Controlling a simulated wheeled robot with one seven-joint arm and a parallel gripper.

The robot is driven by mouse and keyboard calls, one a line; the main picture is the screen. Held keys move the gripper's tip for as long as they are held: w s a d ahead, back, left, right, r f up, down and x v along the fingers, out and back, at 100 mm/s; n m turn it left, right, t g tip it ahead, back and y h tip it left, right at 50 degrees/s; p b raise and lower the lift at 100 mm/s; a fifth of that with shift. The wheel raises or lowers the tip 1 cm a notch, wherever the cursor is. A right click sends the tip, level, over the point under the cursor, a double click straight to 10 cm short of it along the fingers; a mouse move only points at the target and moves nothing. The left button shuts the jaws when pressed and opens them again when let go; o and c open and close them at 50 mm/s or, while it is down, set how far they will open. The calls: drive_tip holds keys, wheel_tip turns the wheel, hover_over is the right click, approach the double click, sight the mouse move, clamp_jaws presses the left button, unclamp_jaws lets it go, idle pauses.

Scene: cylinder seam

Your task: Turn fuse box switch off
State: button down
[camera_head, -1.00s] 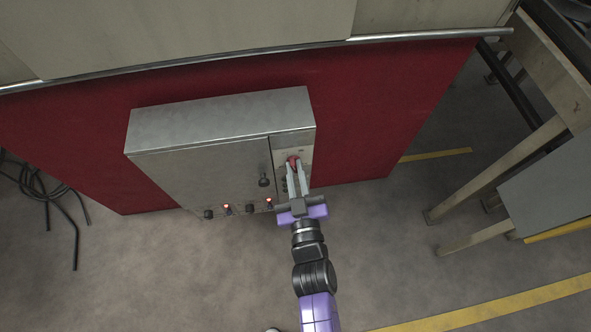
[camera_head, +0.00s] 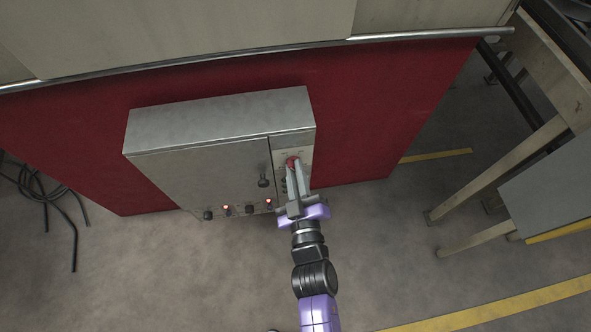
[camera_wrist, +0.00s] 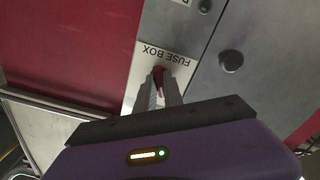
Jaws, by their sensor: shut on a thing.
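The fuse box switch is a small red knob (camera_head: 292,163) on the narrow right-hand panel of a grey metal cabinet (camera_head: 205,170). In the wrist view the red switch (camera_wrist: 158,74) shows below a "FUSE BOX" label (camera_wrist: 166,54), which appears upside down. My gripper (camera_head: 293,168) reaches up to the panel from below, and its two grey fingers are shut on the red switch. The fingertips (camera_wrist: 164,80) sit on either side of it in the wrist view and hide part of it. My gripper looks rolled relative to the panel in the head view.
A black door knob (camera_head: 263,181) sits left of my fingers. Several lit red and dark knobs (camera_head: 228,209) line the cabinet's bottom edge. A red wall panel (camera_head: 380,110) stands behind. A metal table (camera_head: 550,185) stands at right, and black cables (camera_head: 45,200) lie at left.

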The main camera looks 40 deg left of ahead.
drive_tip(key=c, duration=1.5)
unclamp_jaws()
drive_tip(key=shift+o, duration=0.2)
drive_tip(key=p+v, duration=0.2)
drive_tip(key=v, duration=0.5)
drive_tip(key=shift+s+d+p, duration=0.25)
drive_tip(key=shift+s+p, duration=0.05)
drive_tip(key=shift+p, duration=0.05)
